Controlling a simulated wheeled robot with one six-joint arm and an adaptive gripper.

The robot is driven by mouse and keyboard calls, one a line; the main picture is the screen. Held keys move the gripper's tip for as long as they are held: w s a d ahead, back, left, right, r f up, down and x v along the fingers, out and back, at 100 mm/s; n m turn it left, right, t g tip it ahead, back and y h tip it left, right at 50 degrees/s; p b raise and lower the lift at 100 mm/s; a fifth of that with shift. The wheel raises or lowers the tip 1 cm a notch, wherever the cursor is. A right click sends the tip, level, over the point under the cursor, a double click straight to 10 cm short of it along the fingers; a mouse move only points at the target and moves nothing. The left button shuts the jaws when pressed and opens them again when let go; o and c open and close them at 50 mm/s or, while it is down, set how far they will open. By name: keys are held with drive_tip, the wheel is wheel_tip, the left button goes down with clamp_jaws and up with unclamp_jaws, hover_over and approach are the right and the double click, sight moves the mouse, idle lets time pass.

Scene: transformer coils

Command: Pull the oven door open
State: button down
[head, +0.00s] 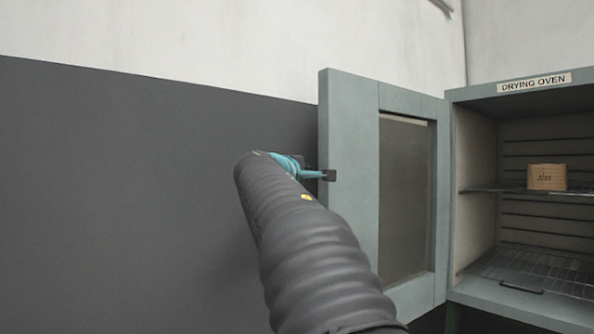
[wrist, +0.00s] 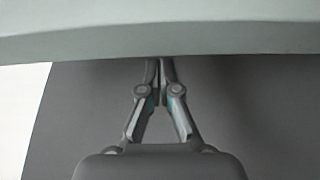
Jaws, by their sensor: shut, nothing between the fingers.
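The drying oven (head: 520,97) stands at the right in the head view. Its grey-green door (head: 350,130), with a darker inner panel, is swung wide open to the left, hinged at the oven's left side. My gripper (head: 331,175) is at the door's free edge in the head view; part of it is hidden by my arm. In the wrist view my gripper (wrist: 160,62) has its fingers together, with nothing between them, and the tips reach the lower edge of the door (wrist: 160,38). I cannot tell whether they touch it. The door handle is not seen.
Inside the oven, a small tan box (head: 547,177) sits on the upper wire shelf (head: 500,190). A lower wire rack (head: 530,272) is below it. A wall, dark grey below (head: 120,200) and white above (head: 230,40), stands behind the door.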

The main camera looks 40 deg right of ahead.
drive_tip(key=p+x, duration=0.1)
drive_tip(key=x, duration=0.4)
drive_tip(key=shift+w+d, duration=0.15)
drive_tip(key=shift+d, duration=0.2)
drive_tip(key=shift+a, duration=0.1)
